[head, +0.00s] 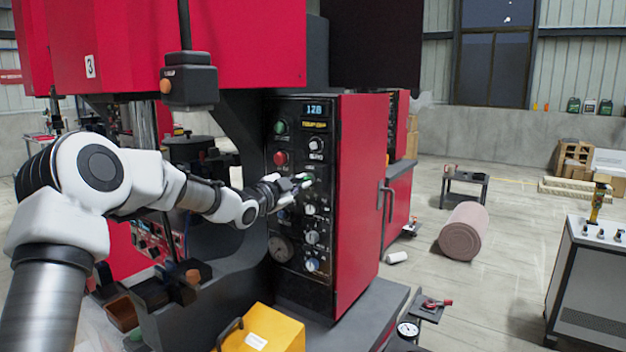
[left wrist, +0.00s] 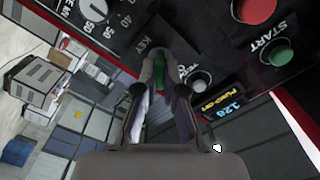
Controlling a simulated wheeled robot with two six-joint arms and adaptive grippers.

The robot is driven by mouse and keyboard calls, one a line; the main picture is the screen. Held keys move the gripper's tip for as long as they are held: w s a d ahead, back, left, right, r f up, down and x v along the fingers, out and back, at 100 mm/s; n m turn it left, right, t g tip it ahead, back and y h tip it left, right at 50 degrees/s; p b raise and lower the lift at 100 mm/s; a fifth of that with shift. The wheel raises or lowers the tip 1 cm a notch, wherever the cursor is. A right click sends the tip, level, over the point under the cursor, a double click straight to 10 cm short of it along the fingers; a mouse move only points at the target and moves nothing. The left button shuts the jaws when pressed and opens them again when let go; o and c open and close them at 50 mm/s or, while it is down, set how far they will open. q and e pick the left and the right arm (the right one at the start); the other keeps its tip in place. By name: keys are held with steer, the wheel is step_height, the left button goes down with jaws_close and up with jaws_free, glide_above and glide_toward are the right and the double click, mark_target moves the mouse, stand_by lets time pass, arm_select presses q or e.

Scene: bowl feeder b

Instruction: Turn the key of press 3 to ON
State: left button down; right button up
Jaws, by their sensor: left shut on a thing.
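Press 3 (head: 150,45) is the red machine with a "3" plate at the left of the head view. Its black control panel (head: 296,262) faces me, with knobs, buttons and a lit display. My left gripper (head: 302,183) is at the middle of this panel. In the left wrist view its fingers are shut on the green key (left wrist: 159,73), beside the label KEY (left wrist: 150,42). The fingers partly hide the key, and I cannot read its ON or OFF position. My right gripper is not in view.
A green START button (left wrist: 279,52) and a red button (left wrist: 258,9) are on the same panel, with a dial (left wrist: 93,10) nearby. The red cabinet door (head: 360,190) is right of the panel. A yellow box (head: 265,330) is below.

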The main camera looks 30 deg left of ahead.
arm_select(q)
steer(key=m+b, duration=0.5)
steer(key=shift+b, duration=0.3)
stand_by(0.4)
